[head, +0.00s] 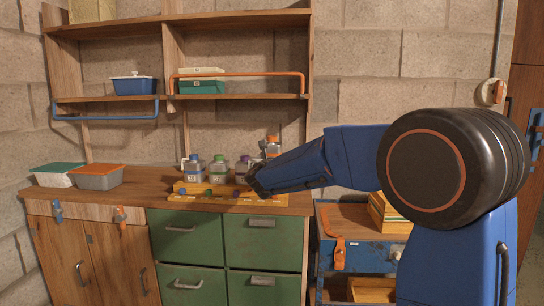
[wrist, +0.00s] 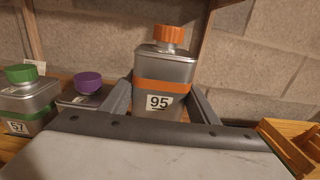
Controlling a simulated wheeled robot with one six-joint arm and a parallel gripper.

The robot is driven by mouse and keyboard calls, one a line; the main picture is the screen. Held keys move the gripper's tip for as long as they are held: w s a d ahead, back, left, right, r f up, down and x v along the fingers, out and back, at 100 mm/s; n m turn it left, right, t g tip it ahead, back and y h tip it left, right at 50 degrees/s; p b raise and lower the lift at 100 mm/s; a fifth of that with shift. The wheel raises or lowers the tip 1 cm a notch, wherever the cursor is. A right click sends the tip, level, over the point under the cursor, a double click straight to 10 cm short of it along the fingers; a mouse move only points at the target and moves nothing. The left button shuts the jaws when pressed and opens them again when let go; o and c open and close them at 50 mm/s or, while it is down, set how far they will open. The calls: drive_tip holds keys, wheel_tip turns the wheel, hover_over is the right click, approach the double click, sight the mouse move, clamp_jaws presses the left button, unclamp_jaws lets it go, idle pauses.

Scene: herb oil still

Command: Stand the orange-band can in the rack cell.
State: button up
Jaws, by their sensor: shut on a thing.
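The orange-band can (wrist: 150,63) is a grey metal can with an orange cap, an orange stripe and the label 95. My gripper (wrist: 160,102) is shut on it, one finger on each side. The can is upright and its base is hidden behind the gripper. In the head view its top (head: 272,149) shows behind my gripper (head: 257,183), higher than the other cans. The yellow wooden rack (head: 188,187) is on the counter with cans at its back. My gripper covers the rack's right part, and I cannot see the empty cell.
A blue-capped can (head: 194,170), a green-capped can (head: 218,170) and a purple-capped can (head: 243,166) stand in a row left of my gripper. A grey bin with an orange lid (head: 98,178) is at the counter's left. An orange-railed shelf (head: 240,97) hangs above.

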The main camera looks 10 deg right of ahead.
drive_tip(key=shift+f, duration=3.4)
drive_tip(key=shift+f, duration=0.25)
drive_tip(key=o, duration=1.6)
drive_tip(key=shift+s, duration=0.1)
